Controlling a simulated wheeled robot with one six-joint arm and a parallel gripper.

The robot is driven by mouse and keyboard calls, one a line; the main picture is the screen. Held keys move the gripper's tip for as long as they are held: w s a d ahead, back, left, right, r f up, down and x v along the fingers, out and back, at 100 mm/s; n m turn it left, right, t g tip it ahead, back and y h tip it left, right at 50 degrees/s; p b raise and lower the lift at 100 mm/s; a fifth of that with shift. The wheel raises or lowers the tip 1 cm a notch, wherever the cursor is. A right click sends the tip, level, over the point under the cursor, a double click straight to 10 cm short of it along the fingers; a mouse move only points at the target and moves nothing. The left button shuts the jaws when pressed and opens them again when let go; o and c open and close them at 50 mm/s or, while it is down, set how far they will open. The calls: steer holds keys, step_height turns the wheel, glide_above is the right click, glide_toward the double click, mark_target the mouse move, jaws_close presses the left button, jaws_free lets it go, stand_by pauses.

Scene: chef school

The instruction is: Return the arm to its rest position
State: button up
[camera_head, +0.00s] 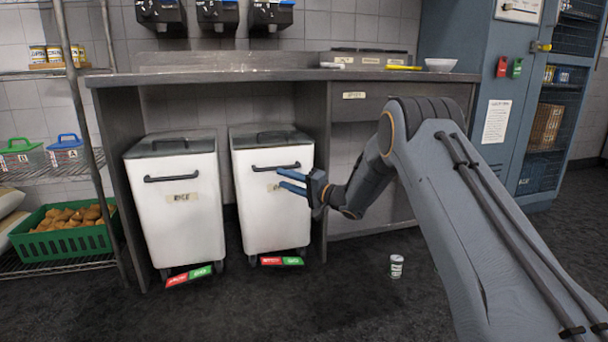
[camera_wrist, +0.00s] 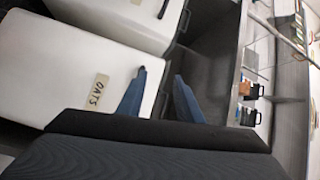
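My arm (camera_head: 445,190) reaches in from the lower right of the head view, bent at a high elbow, with its forearm sloping down to the left. My gripper (camera_head: 281,178) is at its end, in front of the right white bin (camera_head: 262,222). Its two blue fingers are apart with nothing between them. The wrist view also shows the gripper (camera_wrist: 160,74) open and empty. The right bin's label (camera_wrist: 97,92) reads OATS there; in the head view the fingers partly cover that bin's front.
A left white bin (camera_head: 178,215) stands beside it under the counter (camera_head: 250,76). A small can (camera_head: 396,266) is on the floor below my forearm. A shelf rack with a green crate (camera_head: 62,241) is at left, a blue cabinet (camera_head: 500,110) at right. Front floor is mostly clear.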

steer(key=s+a+r+n+h+p, duration=0.1)
steer(key=s+a+r+h, duration=0.1)
steer(key=s+r+h, duration=0.45)
steer(key=s+a+r+n+h+p, duration=0.1)
steer(key=s+a+r+h, duration=0.15)
steer(key=s, duration=0.75)
steer(key=s+d+f+n+g+h+p, duration=0.1)
steer(key=s+d+f+n+g+h, duration=0.2)
steer(key=s, duration=1.3)
steer(key=s+d+n+g, duration=0.3)
steer(key=s+g, duration=0.1)
steer(key=s, duration=1.2)
steer(key=s+d+f+n+g+h+p, duration=0.1)
steer(key=s+d+f+n+g+h, duration=0.2)
steer(key=s, duration=1.3)
steer(key=d+r+m+p, duration=0.3)
steer(key=d+r+p, duration=0.7)
steer(key=r+p, duration=0.5)
steer(key=d+r+m+p, duration=0.4)
steer(key=d+r+p, duration=0.6)
steer(key=r+p, duration=0.5)
steer(key=p, duration=0.7)
steer(key=shift+s+d+g+p, duration=0.25)
steer(key=shift+s+g+p, duration=0.1)
steer(key=shift+s+g, duration=0.05)
